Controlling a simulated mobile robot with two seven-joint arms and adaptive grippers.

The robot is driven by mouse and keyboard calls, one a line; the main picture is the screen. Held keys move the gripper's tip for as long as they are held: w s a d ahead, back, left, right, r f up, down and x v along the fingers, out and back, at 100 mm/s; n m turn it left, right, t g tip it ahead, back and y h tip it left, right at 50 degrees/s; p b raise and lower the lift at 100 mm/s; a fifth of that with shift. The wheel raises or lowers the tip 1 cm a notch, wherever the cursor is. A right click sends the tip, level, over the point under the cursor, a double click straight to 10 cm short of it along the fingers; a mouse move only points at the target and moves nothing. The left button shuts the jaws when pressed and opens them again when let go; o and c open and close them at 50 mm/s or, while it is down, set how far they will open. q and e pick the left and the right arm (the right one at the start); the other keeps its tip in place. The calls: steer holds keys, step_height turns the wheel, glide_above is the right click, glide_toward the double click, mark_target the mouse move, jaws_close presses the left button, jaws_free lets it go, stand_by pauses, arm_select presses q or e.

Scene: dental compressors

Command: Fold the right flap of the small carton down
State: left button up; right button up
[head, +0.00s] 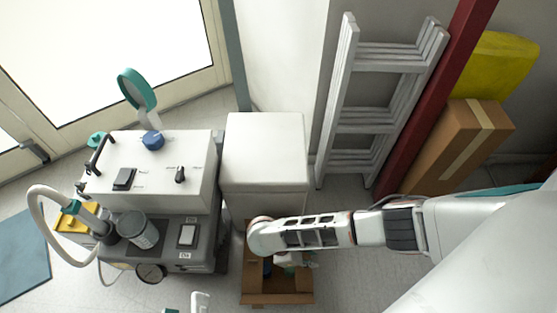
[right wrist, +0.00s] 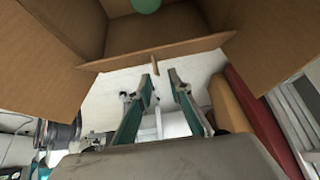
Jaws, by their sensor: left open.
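The small open carton (head: 278,298) stands on the floor at the bottom middle of the head view, partly hidden under my right arm. The right wrist view shows its brown inside and edge (right wrist: 165,50), with one flap spread at left (right wrist: 45,75) and another at right (right wrist: 270,35). A green round item (right wrist: 146,5) is inside. My right gripper (right wrist: 161,77) has its teal fingers apart, just outside the carton's edge, with no clear grip on it. In the head view its fingers are hidden around the carton. Only a small part of my left gripper (head: 186,306) shows at the bottom edge, left of the carton.
A white cabinet (head: 264,150) stands behind the carton. A compressor unit (head: 150,180) with hose and canister stands at left. A ladder (head: 380,100), red post (head: 430,95) and large taped carton (head: 460,145) are at right. Some floor is bare beside the small carton.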

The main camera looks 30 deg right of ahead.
steer(key=shift+s+d+t+y, duration=0.25)
steer(key=shift+d+t+y, duration=0.05)
steer(key=shift+y, duration=0.1)
arm_select(q)
step_height(320, 180, up, 13)
steer(key=w+t+h+p, duration=0.1)
steer(key=w+t+p, duration=0.1)
steer(key=p, duration=0.4)
steer(key=shift+w+m, duration=0.2)
steer(key=shift+m, duration=0.2)
arm_select(e)
steer(key=w+a+r+m+t, duration=0.1)
steer(key=w+a+r+m, duration=0.2)
steer(key=m, duration=1.2)
steer(key=w+a+r+m+t+y, duration=0.1)
steer(key=w+a+r+m, duration=0.2)
steer(key=w+r+m, duration=0.5)
steer(key=r+m, duration=0.1)
steer(key=m, duration=0.6)
steer(key=shift+w+a+r+m, duration=0.2)
steer(key=shift+r+m, duration=0.1)
steer(key=shift+m, duration=0.1)
